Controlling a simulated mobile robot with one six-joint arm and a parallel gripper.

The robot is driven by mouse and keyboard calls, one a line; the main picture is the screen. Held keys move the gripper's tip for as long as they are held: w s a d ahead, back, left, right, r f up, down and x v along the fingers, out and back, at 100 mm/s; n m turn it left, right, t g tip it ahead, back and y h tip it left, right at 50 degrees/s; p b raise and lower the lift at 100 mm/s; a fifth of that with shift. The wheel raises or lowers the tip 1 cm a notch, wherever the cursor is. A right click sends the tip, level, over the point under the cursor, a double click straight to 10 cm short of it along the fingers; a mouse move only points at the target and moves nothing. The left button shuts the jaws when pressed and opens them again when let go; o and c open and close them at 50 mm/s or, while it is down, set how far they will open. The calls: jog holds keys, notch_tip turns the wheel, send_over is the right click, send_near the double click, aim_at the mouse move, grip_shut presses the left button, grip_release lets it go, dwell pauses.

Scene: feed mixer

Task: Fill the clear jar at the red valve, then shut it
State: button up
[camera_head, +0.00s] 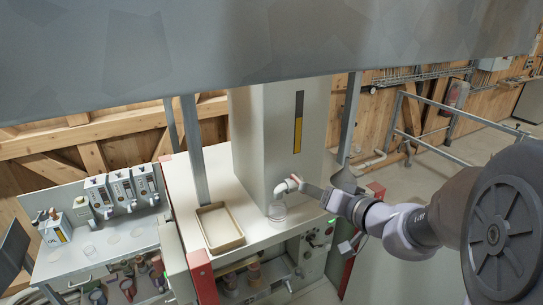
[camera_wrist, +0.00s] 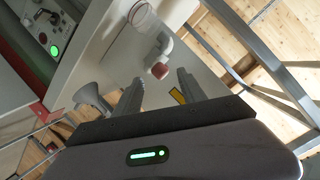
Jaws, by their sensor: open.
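The clear jar (camera_head: 277,211) stands upright on the pale counter, below the white spout (camera_head: 282,188) of the tall tank (camera_head: 258,140). In the wrist view the jar (camera_wrist: 143,17) shows at the top, beside the bent white pipe. The red valve end (camera_wrist: 160,70) is on that pipe. My gripper (camera_head: 313,191) is to the right of the spout. In the wrist view its fingers (camera_wrist: 160,88) are spread, with the red end just beyond and between the tips, apparently not gripped. I cannot tell how full the jar is.
A yellow-and-dark level strip (camera_head: 298,122) is on the tank. A shallow tan tray (camera_head: 220,227) sits left of the jar. Several dispensers (camera_head: 122,188) stand on the left bench. Grey posts (camera_head: 194,150) flank the tank. A grey funnel-shaped part (camera_wrist: 90,97) is beside my left finger.

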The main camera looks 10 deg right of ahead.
aim_at(299, 183)
jog(key=x, duration=0.4)
jog(key=shift+w+d+p, duration=0.2)
jog(key=shift+d+p, duration=0.1)
grip_shut()
jog(key=shift+d, duration=0.1)
jog(key=shift+w+d+r+b, duration=0.1)
jog(key=shift+w+d+b, duration=0.15)
jog(key=shift+d+b, duration=0.4)
jog(key=shift+w+d+b, duration=0.1)
jog(key=shift+d+b, duration=0.25)
jog(key=shift+b, duration=0.05)
jog(key=shift+r, duration=0.15)
